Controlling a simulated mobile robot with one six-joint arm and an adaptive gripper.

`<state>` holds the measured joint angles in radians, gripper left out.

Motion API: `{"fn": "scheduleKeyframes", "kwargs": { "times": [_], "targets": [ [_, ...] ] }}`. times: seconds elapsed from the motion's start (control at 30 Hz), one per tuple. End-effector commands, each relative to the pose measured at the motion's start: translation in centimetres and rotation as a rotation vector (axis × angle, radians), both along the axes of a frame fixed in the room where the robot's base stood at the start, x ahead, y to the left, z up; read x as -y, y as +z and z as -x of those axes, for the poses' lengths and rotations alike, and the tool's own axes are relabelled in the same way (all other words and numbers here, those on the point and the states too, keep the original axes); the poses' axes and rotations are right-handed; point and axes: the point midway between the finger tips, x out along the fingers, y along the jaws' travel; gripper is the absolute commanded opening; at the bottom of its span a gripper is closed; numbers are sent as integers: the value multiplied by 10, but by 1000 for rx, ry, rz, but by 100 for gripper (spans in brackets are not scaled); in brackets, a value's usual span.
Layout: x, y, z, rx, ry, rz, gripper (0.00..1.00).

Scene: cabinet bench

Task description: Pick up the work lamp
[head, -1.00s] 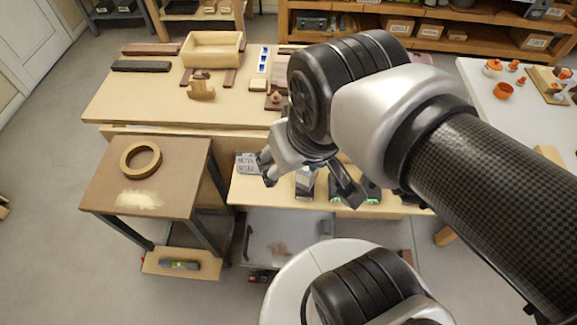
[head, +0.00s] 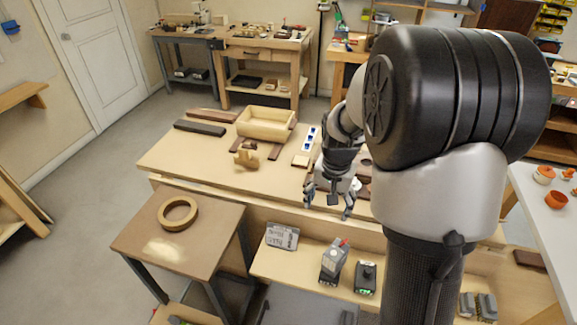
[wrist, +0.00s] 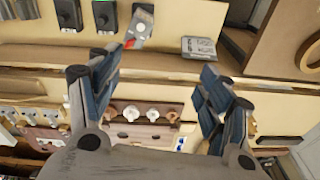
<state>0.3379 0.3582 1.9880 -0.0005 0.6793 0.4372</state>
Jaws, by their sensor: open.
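No thing in view is plainly marked as the work lamp. A grey upright device with a red part (head: 334,262) stands on the lower shelf and may be it. It also shows at the top of the wrist view (wrist: 140,26). My gripper (head: 331,203) is open and empty in the head view, above and behind the shelf near the bench's front edge. In the wrist view my gripper's fingers (wrist: 160,78) are spread wide, with nothing between them. The grey device lies beyond the fingertips, apart from them.
A dark charger with a green light (head: 366,278) stands right of the grey device. A lettered grey case (head: 282,236) is to its left. The bench (head: 190,157) behind holds a wooden box (head: 266,122) and wood pieces. A side table (head: 135,241) carries a ring (head: 178,214).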

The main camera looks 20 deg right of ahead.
Motion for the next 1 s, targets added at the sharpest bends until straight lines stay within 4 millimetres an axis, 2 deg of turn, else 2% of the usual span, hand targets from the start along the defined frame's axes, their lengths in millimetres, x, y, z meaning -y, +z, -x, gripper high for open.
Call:
{"fn": "scheduleKeyframes", "kwargs": {
  "times": [0.03, 0.1, 0.2, 0.3, 0.4, 0.57, 1.0],
  "targets": [
    [13, -25, -4, -26, -50, -12, 72],
    [29, -54, -11, -46, -112, -24, 72],
    [48, -91, -14, -71, -190, -37, 72],
    [61, -120, -15, -89, -248, -47, 72],
    [68, -138, -14, -98, -282, -52, 72],
    [71, -156, -13, -105, -300, -56, 72],
    [71, -248, -13, -105, -298, -55, 72]
  ]
}}
